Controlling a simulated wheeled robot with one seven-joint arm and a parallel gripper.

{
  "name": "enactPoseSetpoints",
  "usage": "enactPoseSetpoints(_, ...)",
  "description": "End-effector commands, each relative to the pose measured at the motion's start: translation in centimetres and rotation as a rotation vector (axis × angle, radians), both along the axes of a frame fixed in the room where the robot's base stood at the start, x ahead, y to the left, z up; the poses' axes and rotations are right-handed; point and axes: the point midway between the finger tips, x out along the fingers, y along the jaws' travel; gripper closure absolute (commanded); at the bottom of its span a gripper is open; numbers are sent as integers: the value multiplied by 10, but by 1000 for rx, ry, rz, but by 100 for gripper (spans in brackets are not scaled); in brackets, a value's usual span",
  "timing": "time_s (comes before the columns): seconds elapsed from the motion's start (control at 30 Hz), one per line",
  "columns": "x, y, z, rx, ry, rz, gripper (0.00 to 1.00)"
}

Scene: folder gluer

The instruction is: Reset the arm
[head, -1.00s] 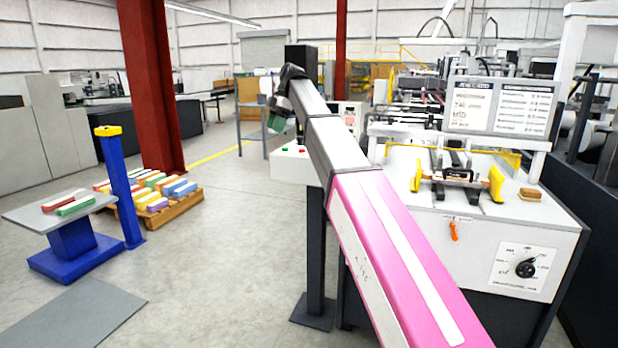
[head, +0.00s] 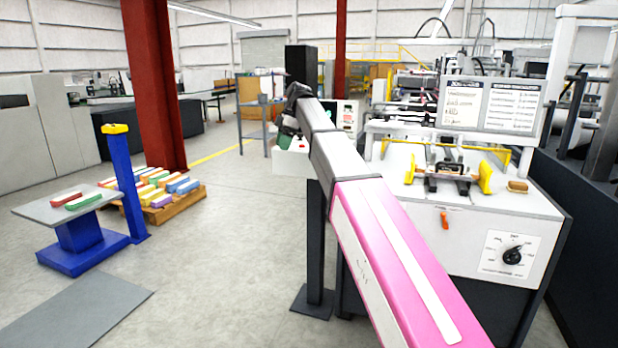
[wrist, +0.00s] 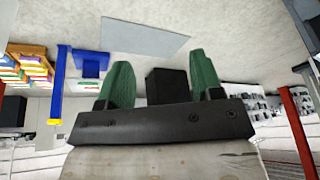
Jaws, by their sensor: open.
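My gripper (wrist: 163,85) shows in the wrist view with its two green fingers spread apart and nothing between them. In the head view my gripper (head: 287,133) is at the far end of my outstretched arm, partly hidden by the wrist and small in the picture. It hangs in front of a white control box (head: 291,163) with buttons; whether it touches the box cannot be told.
The folder gluer (head: 470,225) stands to the right of my arm. At left are a blue-based table (head: 35,212) with a red and a green block, a blue post (head: 127,190) and a pallet (head: 190,203) of coloured boxes. The floor between is clear.

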Motion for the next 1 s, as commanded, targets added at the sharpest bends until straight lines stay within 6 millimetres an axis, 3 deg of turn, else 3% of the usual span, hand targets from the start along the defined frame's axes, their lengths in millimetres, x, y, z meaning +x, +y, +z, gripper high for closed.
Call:
enactPoseSetpoints(0.27,-11,-37,-82,-57,50,-225,40)
enactPoseSetpoints(0.57,-45,-104,-215,-156,120,-642,40)
enactPoseSetpoints(0.8,-90,-158,-309,-230,163,-973,40)
enactPoseSetpoints(1.0,-138,-202,-376,-285,187,-1241,40)
